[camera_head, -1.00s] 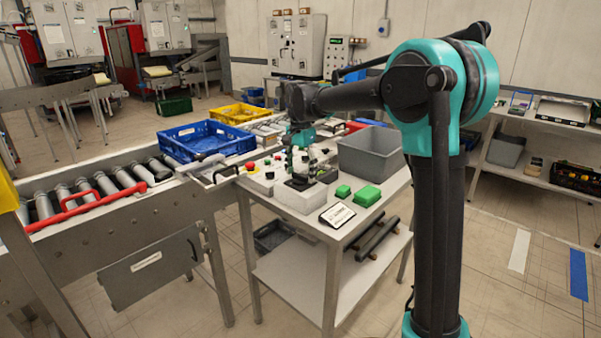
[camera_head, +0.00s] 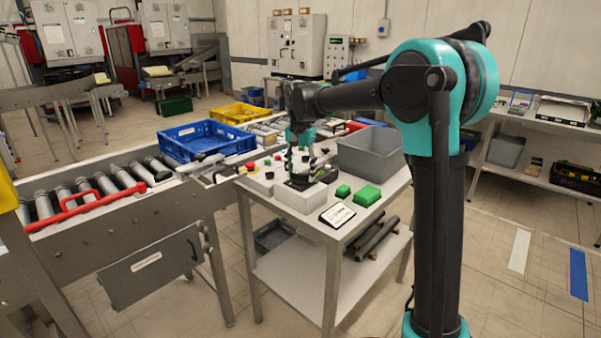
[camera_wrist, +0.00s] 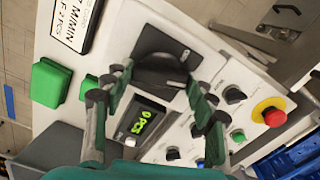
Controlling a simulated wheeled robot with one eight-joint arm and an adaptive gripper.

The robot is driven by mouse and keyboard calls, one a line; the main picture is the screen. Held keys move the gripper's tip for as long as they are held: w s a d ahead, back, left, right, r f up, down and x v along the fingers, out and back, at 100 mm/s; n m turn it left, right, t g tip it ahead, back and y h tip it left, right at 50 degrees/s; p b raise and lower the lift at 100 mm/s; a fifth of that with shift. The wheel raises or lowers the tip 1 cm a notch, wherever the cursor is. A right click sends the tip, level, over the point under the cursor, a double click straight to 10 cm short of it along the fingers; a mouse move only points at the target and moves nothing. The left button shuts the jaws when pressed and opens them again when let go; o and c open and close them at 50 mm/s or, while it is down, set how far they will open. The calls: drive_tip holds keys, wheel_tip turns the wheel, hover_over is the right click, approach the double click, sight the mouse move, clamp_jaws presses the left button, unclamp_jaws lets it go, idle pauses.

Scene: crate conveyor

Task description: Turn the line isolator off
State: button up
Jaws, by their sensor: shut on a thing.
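The line isolator, a black rotary knob (camera_wrist: 158,70) on a dark square plate (camera_wrist: 150,42), sits on the pale control box in the wrist view. My gripper (camera_wrist: 160,84) is shut on the knob, with one finger on its left and one on its right. A small panel with a green lit display (camera_wrist: 147,119) lies just below the knob, between the fingers. In the head view my gripper (camera_head: 299,168) is down over the box (camera_head: 300,196). There it hides most of the knob, and the knob's markings are too small to read.
A red emergency button on a yellow base (camera_wrist: 269,112) and several small black knobs lie to the right. Two green blocks, one of them here (camera_head: 367,195), and a grey bin (camera_head: 371,151) share the table. A blue crate (camera_head: 207,142) is at the left on the conveyor.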

sight(300, 174)
drive_tip(key=n, duration=1.4)
drive_tip(key=shift+n, duration=0.3)
idle(0.4)
drive_tip(key=o, duration=1.2)
drive_tip(key=shift+c, duration=0.2)
wheel_tip(300, 174, up, 12)
